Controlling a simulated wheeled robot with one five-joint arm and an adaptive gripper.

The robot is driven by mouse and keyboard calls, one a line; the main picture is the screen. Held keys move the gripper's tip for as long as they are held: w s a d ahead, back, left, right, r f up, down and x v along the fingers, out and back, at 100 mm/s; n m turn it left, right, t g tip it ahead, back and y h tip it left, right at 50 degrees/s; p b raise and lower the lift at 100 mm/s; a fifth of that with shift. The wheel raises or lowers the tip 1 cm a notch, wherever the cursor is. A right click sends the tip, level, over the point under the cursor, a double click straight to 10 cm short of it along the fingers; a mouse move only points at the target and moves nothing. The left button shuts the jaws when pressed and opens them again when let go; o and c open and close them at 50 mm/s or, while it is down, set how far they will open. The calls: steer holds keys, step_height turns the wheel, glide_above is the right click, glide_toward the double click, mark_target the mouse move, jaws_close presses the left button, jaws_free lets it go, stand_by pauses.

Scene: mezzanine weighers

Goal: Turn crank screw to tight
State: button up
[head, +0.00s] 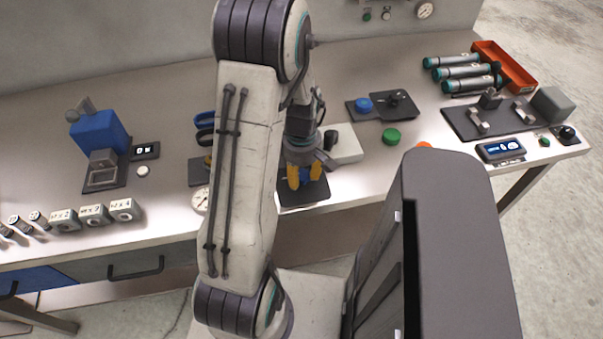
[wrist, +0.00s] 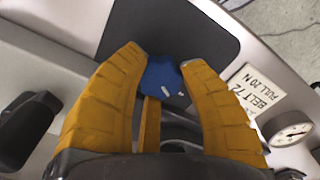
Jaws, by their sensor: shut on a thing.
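My gripper (head: 304,184) reaches down at the front middle of the bench, over a dark base plate (head: 312,194). In the wrist view, my gripper's yellow fingers (wrist: 161,66) are shut on a small blue piece (wrist: 160,78) with white marks, which looks like the crank screw's handle. The dark plate (wrist: 170,25) shows just beyond the fingertips. Yellow and dark parts lie behind the blue piece, partly hidden by the fingers. In the head view my gripper and arm hide the crank. I cannot tell how tight the screw is.
A label reading BELT 72 PULL 20 N (wrist: 254,90) and a round gauge (wrist: 292,134) lie close by. A white block (head: 347,146) stands just behind my gripper. A blue device (head: 98,132) is left; green knob (head: 391,136), cylinders and orange tray (head: 508,68) are right.

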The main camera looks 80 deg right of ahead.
steer(key=shift+f, duration=0.1)
steer(key=m+b, duration=0.2)
steer(key=m, duration=0.3)
steer(key=shift+a+f, duration=0.1)
steer(key=m+b, duration=0.2)
steer(key=m, duration=0.4)
steer(key=shift+m, duration=0.3)
steer(key=m+b, duration=0.2)
steer(key=m, duration=1)
steer(key=shift+b, duration=0.4)
steer(key=o, duration=1.2)
